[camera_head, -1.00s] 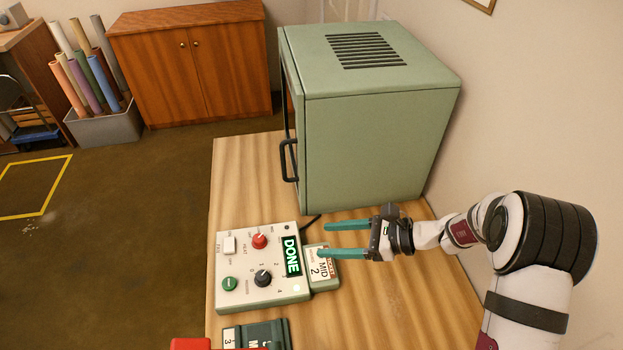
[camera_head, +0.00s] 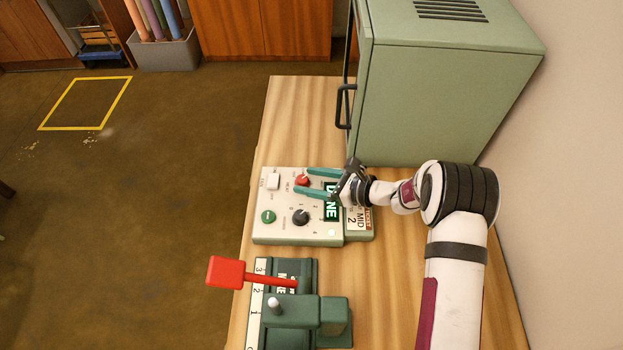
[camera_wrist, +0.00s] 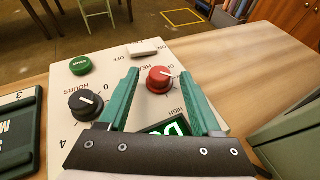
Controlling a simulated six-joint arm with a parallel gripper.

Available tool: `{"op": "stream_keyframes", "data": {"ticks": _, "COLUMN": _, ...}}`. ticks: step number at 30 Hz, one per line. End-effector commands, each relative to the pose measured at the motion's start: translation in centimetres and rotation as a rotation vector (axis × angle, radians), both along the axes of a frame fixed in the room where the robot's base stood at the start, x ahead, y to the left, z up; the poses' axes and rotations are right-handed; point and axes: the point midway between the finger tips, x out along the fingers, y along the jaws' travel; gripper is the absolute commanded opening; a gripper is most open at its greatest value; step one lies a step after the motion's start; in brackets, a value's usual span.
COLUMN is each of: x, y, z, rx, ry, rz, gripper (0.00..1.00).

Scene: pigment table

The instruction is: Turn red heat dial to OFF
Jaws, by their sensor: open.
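The red heat dial (camera_head: 302,180) sits on the top face of the pale control panel (camera_head: 272,236), and it also shows in the wrist view (camera_wrist: 159,80). Its white pointer line is turned toward the right in the wrist view, near small lettering that is hard to read. My gripper (camera_head: 303,180) is open, with its two green fingers on either side of the red dial. In the wrist view the fingers (camera_wrist: 165,85) are apart from the dial, with a gap on both sides. The display reading DONE (camera_head: 331,202) is partly covered by my gripper.
A black hours dial (camera_head: 300,217), a green button (camera_head: 268,217) and a white switch (camera_head: 273,181) share the panel. A green device with a red-handled lever (camera_head: 228,272) stands in front. The green cabinet oven (camera_head: 440,110) stands behind. Bare wood (camera_head: 300,120) lies between panel and back edge.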

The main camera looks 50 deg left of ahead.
Motion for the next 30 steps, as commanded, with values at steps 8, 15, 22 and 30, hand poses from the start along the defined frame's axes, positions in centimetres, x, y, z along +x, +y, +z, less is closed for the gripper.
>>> {"op": "stream_keyframes", "data": {"ticks": 8, "x": 0.02, "y": -0.02, "z": 0.03, "rx": 0.0, "ry": 0.0, "rz": 0.0, "gripper": 0.42}}
{"op": "stream_keyframes", "data": {"ticks": 15, "x": 0.03, "y": -0.04, "z": 0.04, "rx": 0.0, "ry": 0.0, "rz": 0.0, "gripper": 0.0}}
{"op": "stream_keyframes", "data": {"ticks": 22, "x": 0.04, "y": -0.04, "z": 0.05, "rx": 0.001, "ry": 0.0, "rz": 0.005, "gripper": 0.0}}
{"op": "stream_keyframes", "data": {"ticks": 30, "x": 0.37, "y": 0.07, "z": 0.06, "rx": 0.002, "ry": -0.002, "rz": 0.107, "gripper": 0.0}}
